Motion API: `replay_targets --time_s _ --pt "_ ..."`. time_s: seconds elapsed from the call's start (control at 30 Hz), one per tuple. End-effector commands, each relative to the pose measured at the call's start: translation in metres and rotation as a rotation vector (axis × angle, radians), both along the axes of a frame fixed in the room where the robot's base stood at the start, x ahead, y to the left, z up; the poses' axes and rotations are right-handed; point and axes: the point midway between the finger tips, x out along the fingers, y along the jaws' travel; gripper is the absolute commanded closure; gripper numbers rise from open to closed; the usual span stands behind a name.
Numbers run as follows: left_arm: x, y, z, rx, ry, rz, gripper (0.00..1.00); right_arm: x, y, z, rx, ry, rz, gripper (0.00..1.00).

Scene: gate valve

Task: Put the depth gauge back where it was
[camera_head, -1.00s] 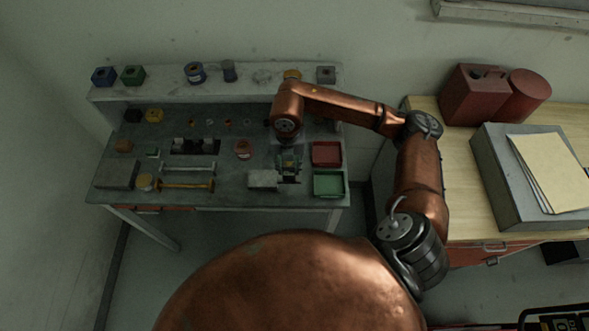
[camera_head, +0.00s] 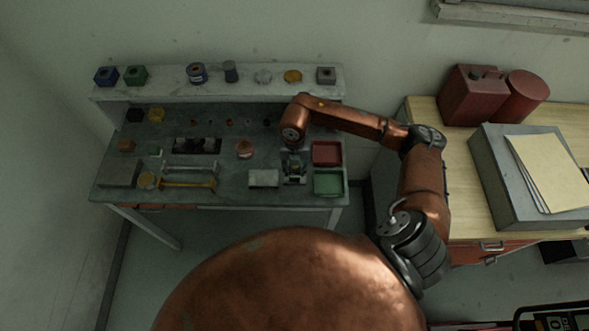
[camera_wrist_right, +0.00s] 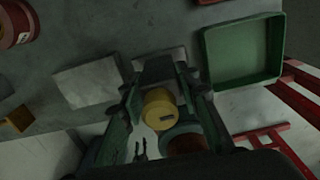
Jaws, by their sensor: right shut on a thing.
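My right gripper (camera_head: 293,176) is low over the front right of the grey workbench (camera_head: 235,185), between a pale block and the trays. In the right wrist view, its two dark fingers (camera_wrist_right: 160,100) are shut on a yellow cylindrical piece (camera_wrist_right: 160,107) with a small dark slot, which looks like the depth gauge. A dark grey piece (camera_wrist_right: 158,70) lies just beyond the fingertips; I cannot tell whether the gauge touches it. A round copper-brown part (camera_wrist_right: 186,145) shows near the palm. My left gripper is not in view.
The green tray (camera_wrist_right: 207,58) is close beside the gripper, with the red tray (camera_head: 327,142) behind it. A pale block (camera_wrist_right: 88,84) lies on the other side. Tools and small parts fill the bench's left; the back shelf (camera_head: 215,84) holds several items.

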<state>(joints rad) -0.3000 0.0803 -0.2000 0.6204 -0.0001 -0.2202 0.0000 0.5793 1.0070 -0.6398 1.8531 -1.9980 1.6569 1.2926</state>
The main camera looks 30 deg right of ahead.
Motion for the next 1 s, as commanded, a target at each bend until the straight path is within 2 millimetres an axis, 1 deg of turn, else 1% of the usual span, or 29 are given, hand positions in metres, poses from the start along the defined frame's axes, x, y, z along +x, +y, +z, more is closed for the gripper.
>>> replay_targets --time_s 0.03,0.07,0.3,0.57,0.67,0.77,0.87,1.0 --pt "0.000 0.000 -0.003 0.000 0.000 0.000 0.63 0.000 0.000 -0.003 0.000 0.000 0.000 1.00" --pt "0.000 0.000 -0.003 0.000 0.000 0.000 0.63 0.000 0.000 -0.003 -0.001 0.001 0.000 0.70" --pt "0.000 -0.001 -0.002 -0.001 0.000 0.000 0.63 0.000 0.000 -0.002 -0.001 0.001 0.000 0.53" --pt "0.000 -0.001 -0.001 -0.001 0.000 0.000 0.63 0.000 0.000 -0.001 0.000 0.000 0.000 0.53" --pt "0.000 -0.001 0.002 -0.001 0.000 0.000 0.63 0.000 0.000 0.003 0.000 0.000 0.000 0.53" --pt "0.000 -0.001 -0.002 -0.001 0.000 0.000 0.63 0.001 0.000 0.013 -0.001 -0.004 0.001 0.53" --pt "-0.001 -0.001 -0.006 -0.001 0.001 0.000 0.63 0.001 -0.001 0.032 -0.002 -0.005 0.001 0.53" --pt "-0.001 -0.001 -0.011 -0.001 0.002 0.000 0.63 0.002 0.000 0.063 -0.001 -0.006 0.002 0.53"
